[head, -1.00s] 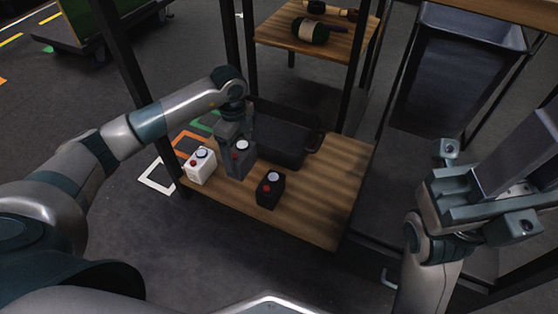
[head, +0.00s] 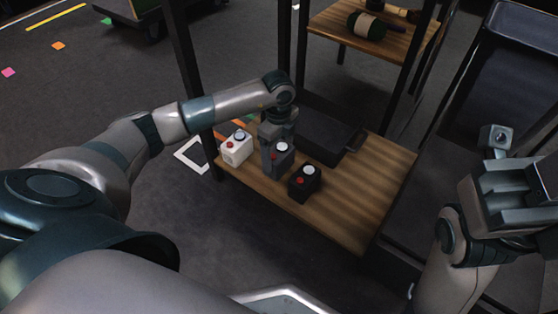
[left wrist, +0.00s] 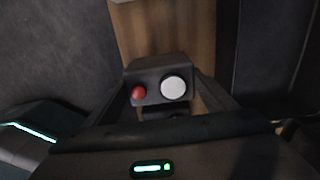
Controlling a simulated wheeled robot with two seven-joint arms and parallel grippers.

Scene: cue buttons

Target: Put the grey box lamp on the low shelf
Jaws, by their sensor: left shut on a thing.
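The grey box lamp (head: 277,162) has a red button and a white disc on top. My left gripper (head: 278,142) is shut on it, over the wooden low shelf (head: 352,212). The lamp stands between a white box (head: 236,148) and a black box (head: 304,183), both with a red button and a round top piece. I cannot tell whether its base touches the wood. In the left wrist view the lamp (left wrist: 160,72) sits between the fingers, with wood beyond it. My right gripper (head: 505,172) is at the right, partly out of frame, apparently open and empty.
A dark tray (head: 328,135) lies behind the lamps on the shelf. Another wooden shelf (head: 350,35) holds bottle-like items. A dark bin (head: 510,70) is at the upper right. The shelf's right front is clear.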

